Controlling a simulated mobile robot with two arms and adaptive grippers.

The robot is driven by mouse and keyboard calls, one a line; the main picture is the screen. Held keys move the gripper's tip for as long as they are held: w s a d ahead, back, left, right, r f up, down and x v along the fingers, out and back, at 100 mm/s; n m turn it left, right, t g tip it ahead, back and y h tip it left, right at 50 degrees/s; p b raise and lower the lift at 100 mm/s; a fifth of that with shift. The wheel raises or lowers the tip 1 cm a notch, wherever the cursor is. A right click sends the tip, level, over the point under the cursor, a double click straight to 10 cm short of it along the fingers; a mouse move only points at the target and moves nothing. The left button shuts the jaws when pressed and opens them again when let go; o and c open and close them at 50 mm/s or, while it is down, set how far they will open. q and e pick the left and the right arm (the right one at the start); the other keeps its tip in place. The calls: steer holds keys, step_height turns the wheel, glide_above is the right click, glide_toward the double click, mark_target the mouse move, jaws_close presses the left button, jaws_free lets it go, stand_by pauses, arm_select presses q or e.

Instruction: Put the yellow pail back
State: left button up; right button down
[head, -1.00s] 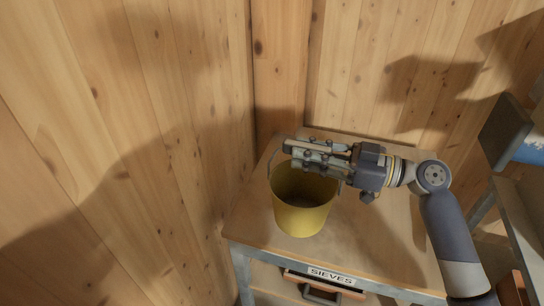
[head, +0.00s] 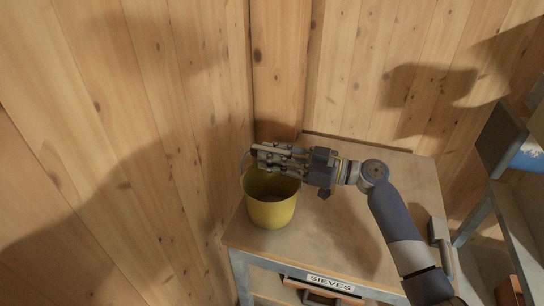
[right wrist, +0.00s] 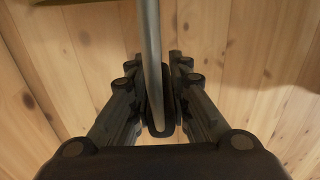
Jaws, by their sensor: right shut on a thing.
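The yellow pail (head: 270,208) is upright at the left end of the wooden-topped cabinet in the head view. I cannot tell whether its base touches the top. My right gripper (head: 268,158) is over the pail's rim, reaching in from the right, and is shut on the pail's raised handle. In the right wrist view the handle (right wrist: 151,60) runs as a grey bar between the two fingers (right wrist: 158,105). The pail's inside looks dark and I cannot make out its bottom. My left gripper is not in view.
The cabinet top (head: 350,235) is clear to the right of the pail. A drawer labelled SIEVES (head: 330,283) is below its front edge. Wooden walls (head: 200,90) stand close at the left and back. A grey shelf unit (head: 515,215) stands at the right.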

steer(key=shift+f+b, duration=0.1)
steer(key=shift+b, duration=0.2)
steer(key=c, duration=1.5)
jaws_free()
steer(key=shift+r+p, duration=0.2)
steer(key=shift+p, duration=0.1)
steer(key=shift+d+f, duration=0.2)
steer(key=shift+d, duration=0.1)
steer(key=b+v, duration=0.2)
steer(key=v, duration=0.3)
steer(key=b+v, duration=0.2)
steer(key=v, duration=0.4)
steer(key=shift+s+d+r, duration=0.15)
steer(key=shift+d+r, duration=0.05)
steer(key=shift+r, duration=0.05)
